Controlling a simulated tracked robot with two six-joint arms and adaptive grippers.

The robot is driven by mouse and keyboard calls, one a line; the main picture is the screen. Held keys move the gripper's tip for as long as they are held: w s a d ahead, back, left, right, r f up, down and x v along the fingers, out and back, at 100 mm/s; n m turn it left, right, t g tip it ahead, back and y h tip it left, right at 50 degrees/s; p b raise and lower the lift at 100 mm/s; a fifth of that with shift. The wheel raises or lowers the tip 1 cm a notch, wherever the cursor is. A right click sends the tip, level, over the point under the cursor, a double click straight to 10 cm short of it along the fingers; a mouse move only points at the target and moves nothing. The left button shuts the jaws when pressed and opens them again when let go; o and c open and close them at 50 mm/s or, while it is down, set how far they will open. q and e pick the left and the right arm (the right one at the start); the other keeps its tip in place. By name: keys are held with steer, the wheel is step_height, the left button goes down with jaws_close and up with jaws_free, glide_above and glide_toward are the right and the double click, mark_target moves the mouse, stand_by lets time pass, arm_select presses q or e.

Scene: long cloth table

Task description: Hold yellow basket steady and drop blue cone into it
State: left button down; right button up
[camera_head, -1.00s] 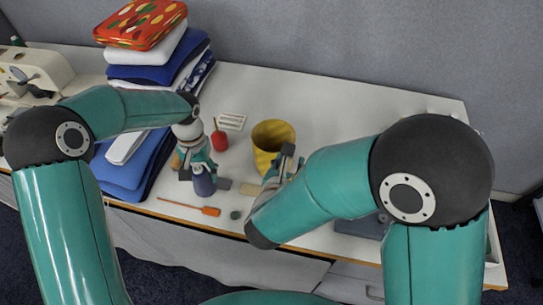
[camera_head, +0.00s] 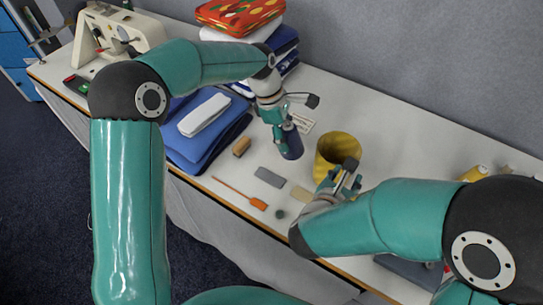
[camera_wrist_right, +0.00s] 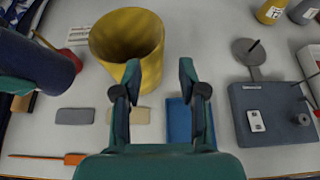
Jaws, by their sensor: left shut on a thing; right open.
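The yellow basket (camera_head: 338,150) stands on the table, right of my left gripper in the head view. It also shows in the right wrist view (camera_wrist_right: 128,35), its opening facing up and no contents visible. My left gripper (camera_head: 284,127) is shut on the dark blue cone (camera_head: 291,146), left of the basket and apart from it. The cone also shows at the left edge of the right wrist view (camera_wrist_right: 35,62). My right gripper (camera_head: 345,178) is open at the basket's near side. Its left finger overlaps the basket wall in the wrist view; contact cannot be told.
A grey block (camera_head: 270,177), a beige block (camera_head: 301,194) and an orange-handled tool (camera_head: 250,199) lie in front. A red object (camera_wrist_right: 76,60) is partly hidden behind the cone. A grey box (camera_wrist_right: 265,112) lies right of my right gripper. Folded cloths (camera_head: 208,128) lie left.

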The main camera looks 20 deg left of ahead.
mark_target(359, 156)
steer(key=x, duration=1.2)
arm_select(q)
steer(key=w+d+r+n+t+h, duration=0.1)
steer(key=w+d+r+n, duration=0.2)
steer(key=d+r, duration=0.8)
step_height(359, 156, up, 2)
steer(key=shift+r, duration=0.15)
steer(key=shift+w, duration=0.1)
arm_select(e)
jaws_close()
